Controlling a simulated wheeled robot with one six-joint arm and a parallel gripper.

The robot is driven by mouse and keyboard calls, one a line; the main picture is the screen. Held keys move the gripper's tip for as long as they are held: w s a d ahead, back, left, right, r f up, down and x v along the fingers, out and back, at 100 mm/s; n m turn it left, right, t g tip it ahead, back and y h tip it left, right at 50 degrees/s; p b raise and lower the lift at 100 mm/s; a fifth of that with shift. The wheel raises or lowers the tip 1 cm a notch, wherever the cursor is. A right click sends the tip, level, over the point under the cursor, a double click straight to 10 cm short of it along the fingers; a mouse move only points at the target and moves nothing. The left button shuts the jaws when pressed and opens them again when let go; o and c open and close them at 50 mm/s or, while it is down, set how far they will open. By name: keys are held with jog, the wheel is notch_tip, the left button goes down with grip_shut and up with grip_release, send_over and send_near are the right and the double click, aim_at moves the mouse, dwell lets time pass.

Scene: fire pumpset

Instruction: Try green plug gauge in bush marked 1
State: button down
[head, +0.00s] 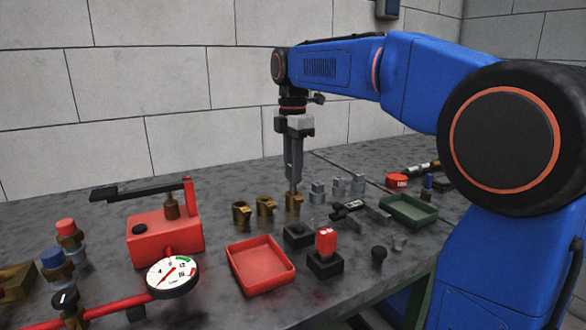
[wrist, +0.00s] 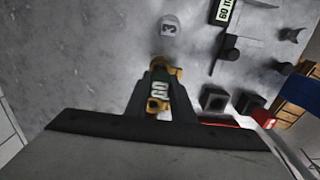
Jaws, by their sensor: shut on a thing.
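My gripper (head: 294,180) points down over the rightmost of three brass bushes (head: 293,203). Two more brass bushes, one at the left (head: 241,214) and one in the middle (head: 265,207), stand beside it. In the wrist view my gripper (wrist: 160,98) is shut on the green plug gauge (wrist: 158,90), which has a white label. Brass from a bush (wrist: 167,68) shows around the gauge between the fingers. The gauge's lower end is hidden, so I cannot tell if it is inside the bush. No mark 1 is readable.
A grey tag marked 3 (wrist: 168,27) lies near the gripper. A red tray (head: 260,266), an empty dark block (head: 298,235) and a red-handled piece in a dark block (head: 325,243) stand in front. Small grey blocks (head: 338,187) and a green tray (head: 409,211) are right.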

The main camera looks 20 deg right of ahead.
aim_at(295, 201)
jog(key=shift+f, duration=1.7)
dwell(1.2)
